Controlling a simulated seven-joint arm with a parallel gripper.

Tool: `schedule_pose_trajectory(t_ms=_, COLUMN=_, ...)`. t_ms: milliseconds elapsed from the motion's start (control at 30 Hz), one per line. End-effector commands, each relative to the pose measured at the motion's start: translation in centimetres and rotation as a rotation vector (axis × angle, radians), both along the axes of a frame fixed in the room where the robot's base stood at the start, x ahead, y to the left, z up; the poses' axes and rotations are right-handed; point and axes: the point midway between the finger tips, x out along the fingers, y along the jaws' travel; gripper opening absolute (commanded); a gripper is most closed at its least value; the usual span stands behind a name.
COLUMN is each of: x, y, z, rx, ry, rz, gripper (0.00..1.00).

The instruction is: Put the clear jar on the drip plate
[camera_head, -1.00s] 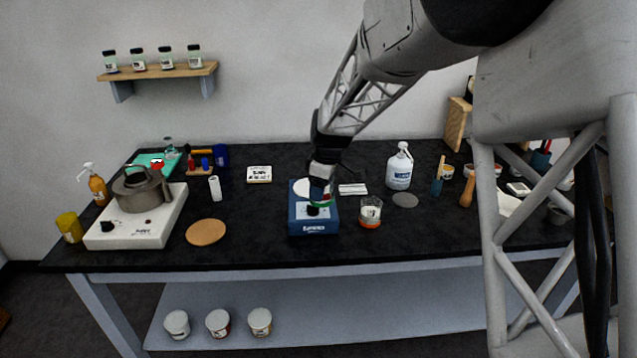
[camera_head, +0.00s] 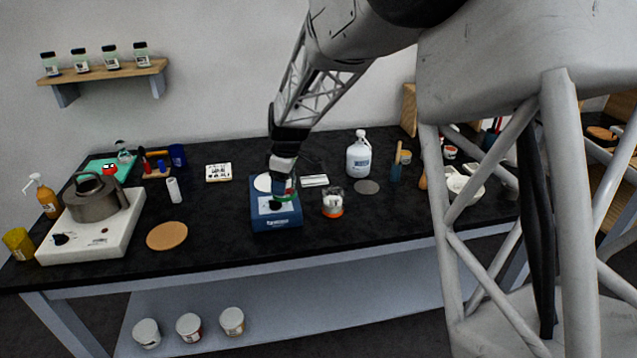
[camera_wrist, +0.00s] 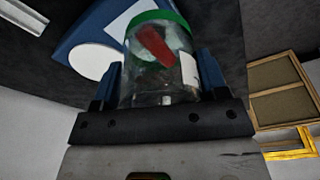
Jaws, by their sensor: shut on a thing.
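The clear jar (camera_wrist: 155,62) has a green rim, a white label and something red inside. It sits between the two blue fingers of my gripper (camera_wrist: 160,78), which is shut on it. In the head view my gripper (camera_head: 282,186) is over the blue benchtop device, and a little green and red of the jar shows there. I cannot tell whether the jar touches the device. I cannot tell for certain which thing is the drip plate; a flat grey disc (camera_head: 367,187) lies on the bench to the right, in front of a white bottle.
The blue device (camera_head: 277,215) has a round white top. A glass with orange (camera_head: 333,204) stands just right of it, and the white bottle (camera_head: 358,160) beyond. A tan disc (camera_head: 167,236) and a kettle on a hotplate (camera_head: 95,240) are left. The bench front centre is clear.

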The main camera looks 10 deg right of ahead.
Motion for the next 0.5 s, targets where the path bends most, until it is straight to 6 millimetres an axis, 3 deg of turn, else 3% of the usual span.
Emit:
schedule_pose_trajectory(t_ms=267, x=1.9, y=-2.1, z=0.7, rx=-0.006, ry=0.005, rz=-0.140, gripper=0.37)
schedule_pose_trajectory(t_ms=500, x=5.1, y=-5.9, z=2.0, rx=-0.010, ry=0.009, rz=-0.392, gripper=0.37)
